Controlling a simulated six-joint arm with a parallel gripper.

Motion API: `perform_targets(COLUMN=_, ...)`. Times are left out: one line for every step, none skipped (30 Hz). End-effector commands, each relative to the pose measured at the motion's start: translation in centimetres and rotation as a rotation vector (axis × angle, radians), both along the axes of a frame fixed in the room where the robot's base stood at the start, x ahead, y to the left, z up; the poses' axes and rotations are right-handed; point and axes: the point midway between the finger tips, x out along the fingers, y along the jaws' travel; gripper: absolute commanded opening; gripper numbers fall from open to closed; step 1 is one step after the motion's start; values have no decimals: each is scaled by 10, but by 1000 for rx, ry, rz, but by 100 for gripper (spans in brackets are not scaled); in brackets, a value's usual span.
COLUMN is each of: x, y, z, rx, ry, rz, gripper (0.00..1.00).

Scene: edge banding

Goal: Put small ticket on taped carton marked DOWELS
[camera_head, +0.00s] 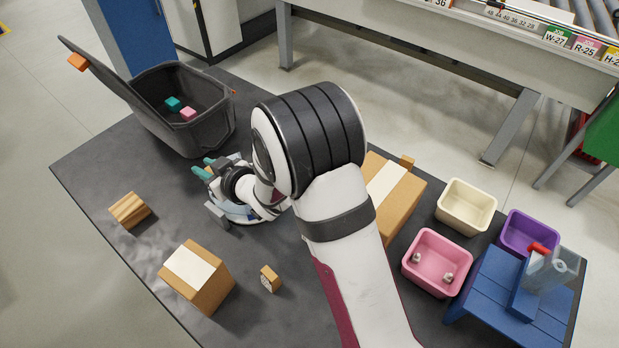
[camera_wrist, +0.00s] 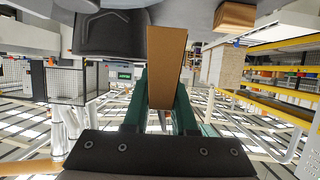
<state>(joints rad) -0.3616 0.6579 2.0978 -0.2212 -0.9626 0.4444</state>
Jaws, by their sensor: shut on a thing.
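My gripper (camera_head: 206,166) is at the left of my arm in the head view, with its teal fingers towards the dark bin. In the wrist view its green fingers (camera_wrist: 160,100) are shut on a long brown piece (camera_wrist: 167,60). I cannot tell whether this is the ticket; no writing shows on it. A carton with a white patch on top (camera_head: 197,275) stands at the front left. A larger carton with a pale strip (camera_head: 388,190) stands right of my arm and is partly hidden by it. I cannot read DOWELS on either. A tiny carton-like block with a pale face (camera_head: 270,279) stands between them.
An open dark bin (camera_head: 215,125) holds small blocks. A wooden block (camera_head: 130,210) lies at the left. Cream (camera_head: 466,205), pink (camera_head: 437,262) and purple (camera_head: 528,232) tubs and a blue stand (camera_head: 500,288) fill the right.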

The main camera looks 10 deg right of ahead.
Motion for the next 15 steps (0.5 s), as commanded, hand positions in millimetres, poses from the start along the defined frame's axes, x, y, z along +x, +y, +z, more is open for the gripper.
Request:
perform_targets(x=10, y=-24, z=8, rx=1, ry=-4, rz=-38, gripper=0)
perform_targets(x=15, y=-40, z=13, rx=1, ry=-5, rz=-61, gripper=0)
perform_targets(x=22, y=-62, z=19, rx=1, ry=-4, rz=-93, gripper=0)
perform_targets(x=26, y=-80, z=24, rx=0, ry=-4, rz=-118, gripper=0)
perform_targets(x=29, y=-99, z=29, rx=1, ry=-3, rz=-145, gripper=0)
perform_targets(x=33, y=-126, z=37, rx=0, ry=-5, rz=-184, gripper=0)
perform_targets(x=35, y=-147, z=42, rx=1, ry=-4, rz=-214, gripper=0)
perform_targets(x=35, y=-169, z=47, rx=-1, ry=-4, rz=-245, gripper=0)
perform_targets(x=35, y=-198, z=55, rx=-1, ry=-4, rz=-290, gripper=0)
perform_targets(x=33, y=-221, z=60, rx=0, ry=-4, rz=-324, gripper=0)
perform_targets(x=30, y=-243, z=65, rx=0, ry=-4, rz=-357, gripper=0)
perform_targets(x=24, y=-272, z=71, rx=0, ry=-4, rz=-401, gripper=0)
perform_targets(x=18, y=-294, z=76, rx=0, ry=-4, rz=-435, gripper=0)
perform_targets(x=12, y=-314, z=81, rx=0, ry=-4, rz=-470, gripper=0)
perform_targets(x=2, y=-340, z=86, rx=-1, ry=-3, rz=-512, gripper=0)
